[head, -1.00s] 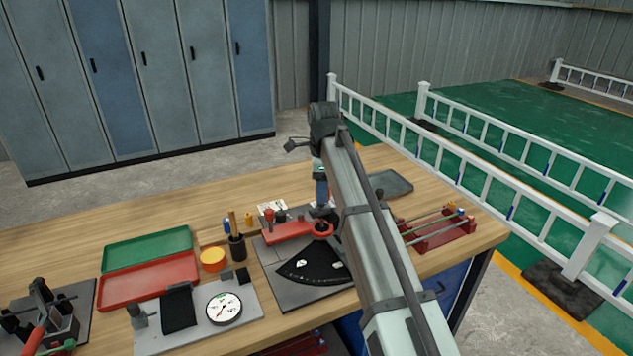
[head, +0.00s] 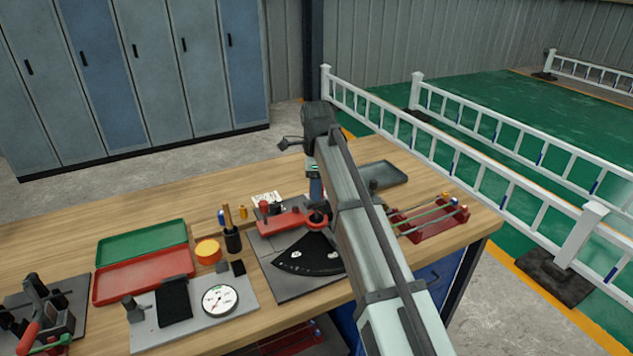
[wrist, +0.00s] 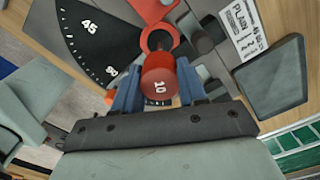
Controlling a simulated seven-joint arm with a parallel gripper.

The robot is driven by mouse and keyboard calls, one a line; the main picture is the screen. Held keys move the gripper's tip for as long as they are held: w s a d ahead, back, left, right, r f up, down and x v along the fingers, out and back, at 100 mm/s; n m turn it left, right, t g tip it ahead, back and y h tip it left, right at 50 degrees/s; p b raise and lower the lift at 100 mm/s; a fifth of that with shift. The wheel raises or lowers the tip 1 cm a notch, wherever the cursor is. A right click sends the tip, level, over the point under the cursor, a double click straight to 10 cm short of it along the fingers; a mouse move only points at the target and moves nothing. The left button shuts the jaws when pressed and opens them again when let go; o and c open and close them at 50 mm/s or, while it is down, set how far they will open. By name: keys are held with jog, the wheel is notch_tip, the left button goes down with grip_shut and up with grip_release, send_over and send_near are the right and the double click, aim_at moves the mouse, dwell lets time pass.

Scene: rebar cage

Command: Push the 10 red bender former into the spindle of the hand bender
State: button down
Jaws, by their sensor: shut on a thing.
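The red former marked 10 (wrist: 157,88) is held between the blue fingers of my gripper (wrist: 157,92) in the wrist view. The hand bender has a red arm (head: 278,222) ending in a red ring (wrist: 160,35), and a black fan-shaped scale (wrist: 88,35). In the wrist view the former lies just below the ring, with a dark part showing inside the ring. I cannot tell whether the former touches the spindle. In the head view my gripper (head: 317,190) points down above the ring; the former cannot be made out there.
A grey tray (head: 382,175) and a red rack with rods (head: 430,222) stand right of the bender. A white label card (wrist: 245,35) lies behind it.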

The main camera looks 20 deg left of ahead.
jog(key=shift+f, duration=1.8)
jog(key=shift+f, duration=1.95)
dwell(0.3)
jog(key=c, duration=0.5)
grip_release()
jog(key=shift+c, duration=0.2)
notch_tip(320, 180, up, 14)
jog(key=shift+s+f, duration=0.1)
dwell(0.4)
